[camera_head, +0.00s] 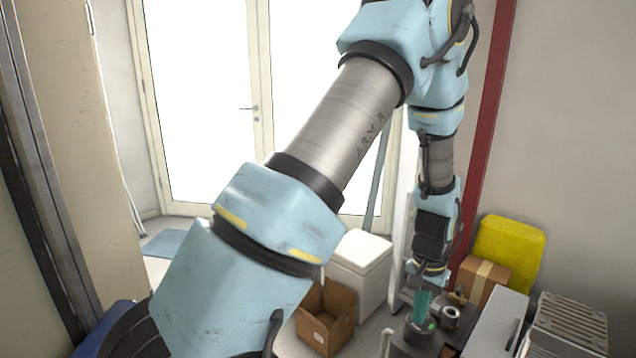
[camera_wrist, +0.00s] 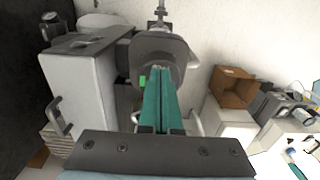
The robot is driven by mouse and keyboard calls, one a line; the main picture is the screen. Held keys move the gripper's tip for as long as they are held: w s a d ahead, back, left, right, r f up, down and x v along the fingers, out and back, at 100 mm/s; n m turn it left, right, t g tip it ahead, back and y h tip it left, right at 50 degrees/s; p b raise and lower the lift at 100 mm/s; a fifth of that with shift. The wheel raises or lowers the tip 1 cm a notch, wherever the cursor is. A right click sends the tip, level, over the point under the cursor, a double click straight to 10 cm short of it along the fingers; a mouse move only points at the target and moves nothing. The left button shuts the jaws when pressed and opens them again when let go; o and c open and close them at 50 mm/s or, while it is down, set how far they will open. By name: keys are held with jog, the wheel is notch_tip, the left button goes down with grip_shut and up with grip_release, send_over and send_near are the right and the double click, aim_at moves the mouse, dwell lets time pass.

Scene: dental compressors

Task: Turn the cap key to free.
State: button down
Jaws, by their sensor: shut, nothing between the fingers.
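My gripper (camera_head: 421,306) has teal fingers that point down, and they are shut with nothing between them. In the wrist view the fingers (camera_wrist: 160,80) lie together, with their tips over a dark grey rounded cap-like part (camera_wrist: 158,45). The same dark part (camera_head: 418,338) shows just below the fingertips in the head view. A small bright green mark (camera_wrist: 142,82) sits on it beside the fingers. I cannot make out the key itself or which way it points; the fingers cover part of the cap. I cannot tell whether the fingertips touch it.
A light grey box unit with a handle (camera_wrist: 80,85) stands close left of the fingers in the wrist view. In the head view a grey slatted unit (camera_head: 570,325), a yellow object (camera_head: 508,252) and a cardboard box (camera_head: 484,280) stand to the right. An open carton (camera_head: 326,316) and white bin (camera_head: 361,262) stand left.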

jog(key=shift+s+d, duration=0.1)
jog(key=shift+d, duration=0.2)
jog(key=shift+s+a, duration=0.1)
jog(key=shift+s, duration=0.1)
dwell(0.3)
jog(key=shift+s, duration=0.2)
notch_tip(320, 180, up, 6)
jog(key=p, duration=0.5)
